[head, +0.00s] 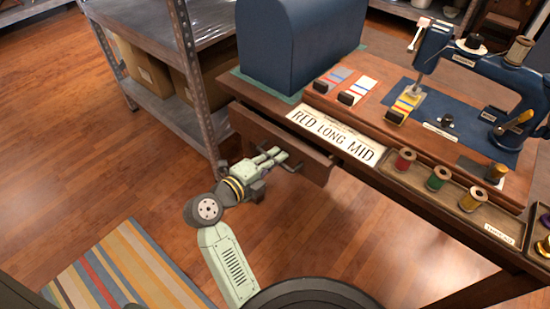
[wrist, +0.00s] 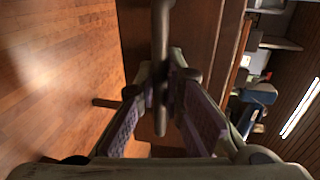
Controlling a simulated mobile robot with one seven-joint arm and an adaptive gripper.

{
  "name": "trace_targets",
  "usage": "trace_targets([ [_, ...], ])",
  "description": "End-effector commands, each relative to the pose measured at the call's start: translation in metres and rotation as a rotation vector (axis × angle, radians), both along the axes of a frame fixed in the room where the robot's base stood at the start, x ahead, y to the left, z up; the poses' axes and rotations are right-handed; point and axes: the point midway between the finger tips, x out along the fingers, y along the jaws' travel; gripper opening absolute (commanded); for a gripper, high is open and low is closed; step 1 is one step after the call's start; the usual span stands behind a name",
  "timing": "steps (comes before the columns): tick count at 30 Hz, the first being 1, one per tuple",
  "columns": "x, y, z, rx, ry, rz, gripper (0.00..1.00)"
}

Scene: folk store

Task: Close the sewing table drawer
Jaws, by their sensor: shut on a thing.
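The sewing table drawer (head: 308,151) is brown wood and stands pulled out from the front of the sewing table (head: 420,207), below its top. My gripper (head: 281,158) is at the drawer's front, at the handle. In the wrist view, the drawer front (wrist: 200,40) fills the upper middle. The bar handle (wrist: 160,35) runs down between the two fingers of my gripper (wrist: 163,100), which are shut on it. In the head view, the handle (head: 293,167) is partly hidden by the fingers.
A metal shelf with cardboard boxes (head: 145,68) stands left of the table. On the table are a blue cover (head: 290,45), a sewing machine (head: 470,65), a label sign (head: 335,136) and thread spools (head: 437,178). A striped rug (head: 130,275) lies on open wooden floor.

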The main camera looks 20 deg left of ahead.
Motion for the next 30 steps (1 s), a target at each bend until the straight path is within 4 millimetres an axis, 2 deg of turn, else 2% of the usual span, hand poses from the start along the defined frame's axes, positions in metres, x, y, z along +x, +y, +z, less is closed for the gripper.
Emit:
trace_targets([
  [16,0.002,-0.001,0.001,-0.001,0.0,-0.001,0.0],
  [19,0.016,-0.006,0.005,-0.003,0.001,-0.004,0.0],
  [27,0.07,-0.025,0.005,-0.003,0.001,-0.001,0.0],
  [30,0.079,-0.028,0.003,-0.001,0.0,0.001,0.0],
])
